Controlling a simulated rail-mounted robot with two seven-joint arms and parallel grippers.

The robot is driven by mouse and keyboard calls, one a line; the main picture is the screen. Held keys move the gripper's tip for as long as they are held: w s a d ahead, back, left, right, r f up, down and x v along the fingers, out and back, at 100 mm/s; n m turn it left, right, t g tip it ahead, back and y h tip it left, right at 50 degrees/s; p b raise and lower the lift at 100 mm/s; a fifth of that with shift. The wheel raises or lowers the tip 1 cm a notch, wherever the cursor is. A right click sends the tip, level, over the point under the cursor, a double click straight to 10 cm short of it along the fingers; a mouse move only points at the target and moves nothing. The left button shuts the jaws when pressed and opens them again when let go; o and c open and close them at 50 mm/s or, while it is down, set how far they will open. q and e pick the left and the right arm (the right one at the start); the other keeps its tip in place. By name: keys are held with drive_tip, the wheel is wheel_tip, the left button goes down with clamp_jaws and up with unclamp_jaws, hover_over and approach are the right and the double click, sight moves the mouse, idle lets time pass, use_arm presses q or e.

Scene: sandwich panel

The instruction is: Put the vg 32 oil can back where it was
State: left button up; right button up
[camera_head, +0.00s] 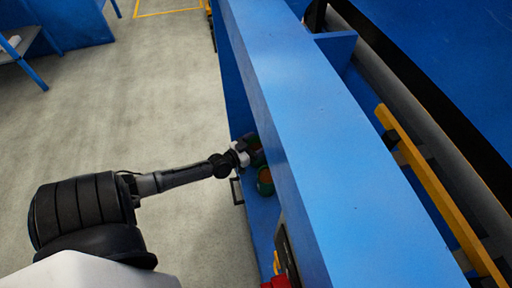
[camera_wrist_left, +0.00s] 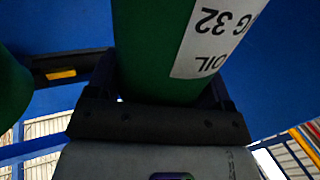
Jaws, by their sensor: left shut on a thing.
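The VG 32 oil can (camera_wrist_left: 150,50) is green with a white label; the letters "OIL" and "G 32" show upside down in the left wrist view. My left gripper (camera_wrist_left: 160,98) is shut on it, with a finger on each side. In the head view my left gripper (camera_head: 244,153) reaches in beside the blue panel's side, and the held can (camera_head: 257,156) shows only in part behind it. What lies under the can is hidden. My right gripper is not in view.
A second green can (camera_head: 265,182) with a reddish top stands close by on a blue shelf (camera_head: 262,215). A green surface (camera_wrist_left: 12,85) shows close at the left wrist view's left edge. A long blue beam (camera_head: 310,130) overhangs the shelf.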

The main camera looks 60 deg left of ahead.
use_arm(q)
drive_tip(key=shift+f, duration=0.25)
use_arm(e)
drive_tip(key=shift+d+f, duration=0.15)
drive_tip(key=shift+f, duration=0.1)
use_arm(q)
drive_tip(key=shift+f, duration=0.1)
